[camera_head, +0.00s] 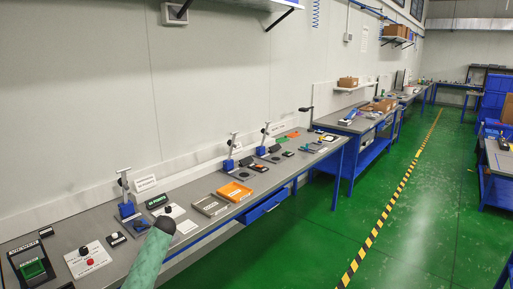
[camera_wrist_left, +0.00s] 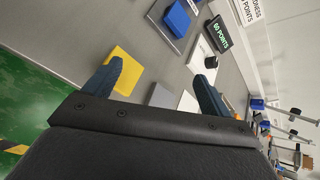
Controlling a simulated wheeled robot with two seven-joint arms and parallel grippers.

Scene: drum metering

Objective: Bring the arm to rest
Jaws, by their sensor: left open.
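My left arm, in a pale green cover, enters the head view from the bottom. Its dark end (camera_head: 164,226) is over the front part of the grey workbench (camera_head: 190,192); the fingers cannot be made out there. In the left wrist view my left gripper (camera_wrist_left: 163,88) is open, its two dark fingers wide apart with nothing held. A yellow square pad (camera_wrist_left: 123,70) lies on the bench beyond the fingers, beside the left one in the picture. My right gripper is not in view.
The bench carries a blue-based stand (camera_head: 128,208), a points display (camera_head: 157,201), a metal tray (camera_head: 210,205), an orange tray (camera_head: 235,191) and a panel with a red button (camera_head: 90,262).

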